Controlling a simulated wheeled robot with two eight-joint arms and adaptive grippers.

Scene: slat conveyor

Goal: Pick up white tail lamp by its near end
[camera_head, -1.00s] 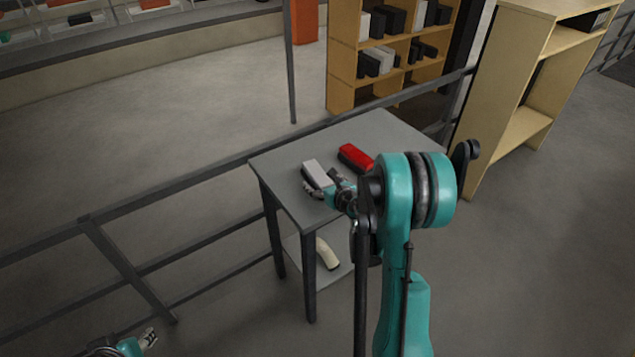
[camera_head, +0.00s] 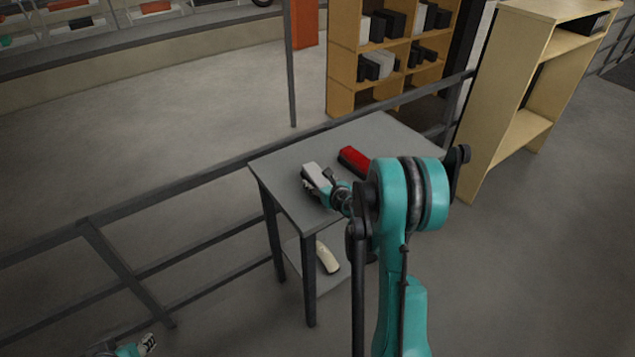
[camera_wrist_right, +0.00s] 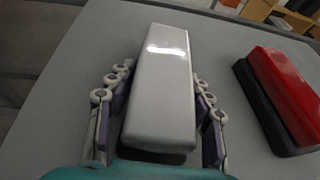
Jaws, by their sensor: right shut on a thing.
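The white tail lamp (camera_head: 314,173) lies on the grey table in the head view. In the right wrist view the white tail lamp (camera_wrist_right: 164,80) points away from me, its near end between my fingers. My right gripper (camera_head: 320,188) is shut on that near end, with a finger on each side; the right wrist view also shows the gripper (camera_wrist_right: 160,112). I cannot tell whether the lamp is lifted off the table. My left gripper (camera_head: 147,344) is at the bottom left edge of the head view, away from the table, too small to read.
A red tail lamp (camera_head: 355,160) lies on the table (camera_head: 280,160) to the right of the white one; it also shows in the right wrist view (camera_wrist_right: 285,90). A pale curved object (camera_head: 327,258) lies on the lower shelf. Railings (camera_head: 180,195) run beside the table.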

